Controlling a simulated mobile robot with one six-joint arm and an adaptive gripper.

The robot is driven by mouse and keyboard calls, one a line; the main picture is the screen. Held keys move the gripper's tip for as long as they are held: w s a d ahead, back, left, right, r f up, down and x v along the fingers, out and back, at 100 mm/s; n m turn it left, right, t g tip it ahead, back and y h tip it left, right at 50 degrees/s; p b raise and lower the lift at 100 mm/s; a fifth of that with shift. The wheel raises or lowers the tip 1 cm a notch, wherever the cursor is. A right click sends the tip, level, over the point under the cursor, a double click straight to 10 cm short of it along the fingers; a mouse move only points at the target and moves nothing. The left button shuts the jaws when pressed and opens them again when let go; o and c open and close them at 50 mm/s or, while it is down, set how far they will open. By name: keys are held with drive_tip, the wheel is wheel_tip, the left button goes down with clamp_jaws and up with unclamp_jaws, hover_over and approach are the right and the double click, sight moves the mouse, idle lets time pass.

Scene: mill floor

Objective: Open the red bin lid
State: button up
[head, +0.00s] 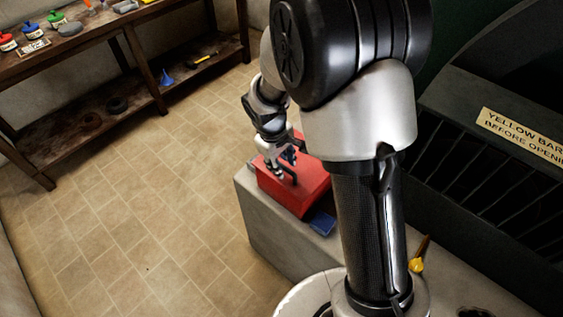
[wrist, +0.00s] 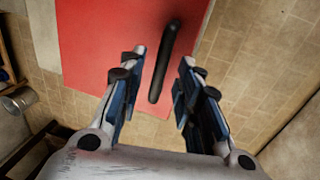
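The red bin (head: 302,190) stands on a grey concrete block in the head view, its lid closed. The lid (wrist: 95,50) fills the upper left of the wrist view as a flat red surface. A black bar handle (wrist: 165,60) rises from it and also shows in the head view (head: 291,176). My gripper (wrist: 163,72) is open, its fingers apart, with the lower part of the handle between them in the picture. In the head view my gripper (head: 281,168) is right at the handle. I cannot tell whether either finger touches it. My arm hides part of the bin.
A blue flat object (head: 323,223) lies beside the bin on the grey block (head: 262,225). A yellow-tipped tool (head: 416,264) lies further right. A dark slatted machine with a sign (head: 520,135) stands at right. A wooden shelf table (head: 90,62) is at upper left; tiled floor between is clear.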

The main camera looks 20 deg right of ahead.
clamp_jaws()
idle(0.7)
